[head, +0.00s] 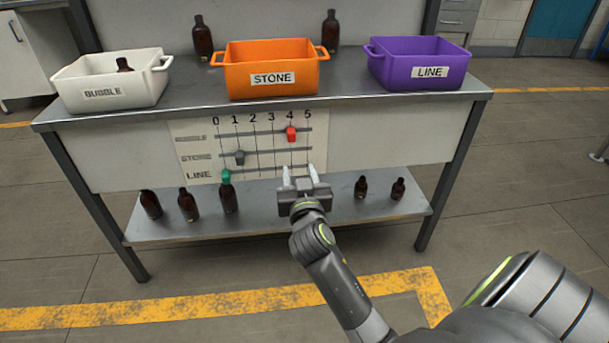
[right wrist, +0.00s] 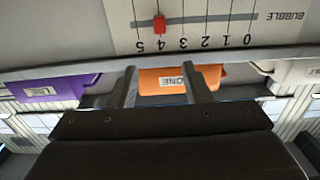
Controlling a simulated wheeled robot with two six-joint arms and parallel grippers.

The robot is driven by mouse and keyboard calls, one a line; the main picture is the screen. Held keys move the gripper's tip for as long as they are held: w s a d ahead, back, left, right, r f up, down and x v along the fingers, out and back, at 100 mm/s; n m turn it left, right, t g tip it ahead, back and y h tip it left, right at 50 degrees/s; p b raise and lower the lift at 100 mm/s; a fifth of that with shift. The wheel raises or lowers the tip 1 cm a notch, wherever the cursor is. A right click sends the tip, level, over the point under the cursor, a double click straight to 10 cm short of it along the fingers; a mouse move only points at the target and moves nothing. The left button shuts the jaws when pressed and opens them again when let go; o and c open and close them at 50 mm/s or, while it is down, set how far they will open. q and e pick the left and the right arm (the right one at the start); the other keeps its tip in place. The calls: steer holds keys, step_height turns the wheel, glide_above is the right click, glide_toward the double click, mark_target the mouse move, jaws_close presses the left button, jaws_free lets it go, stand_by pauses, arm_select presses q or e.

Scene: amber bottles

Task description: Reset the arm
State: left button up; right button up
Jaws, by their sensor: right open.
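My right gripper (head: 299,176) is open and empty in the head view. It points at the lower part of the slider board (head: 262,180) on the bench front, right of the green slider. In the right wrist view its two fingers (right wrist: 160,85) are apart with nothing between them. That view is upside down. The red slider (head: 291,133) is at 4 on the BUBBLE row and also shows in the right wrist view (right wrist: 159,23). The grey slider (head: 239,157) is near 1 on the STONE row. The green slider (head: 226,176) is near 0 on the LINE row. My left gripper is not in view.
A white BUBBLE bin (head: 130,93) with an amber bottle (head: 124,65), an orange STONE bin (head: 290,90) and a purple LINE bin (head: 400,75) stand on the bench (head: 190,100). Two bottles stand at the back. Several stand on the lower shelf (head: 255,215). The floor in front is clear.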

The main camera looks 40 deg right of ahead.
steer(key=shift+s+a+f, duration=0.1)
steer(key=shift+s, duration=0.1)
stand_by(0.3)
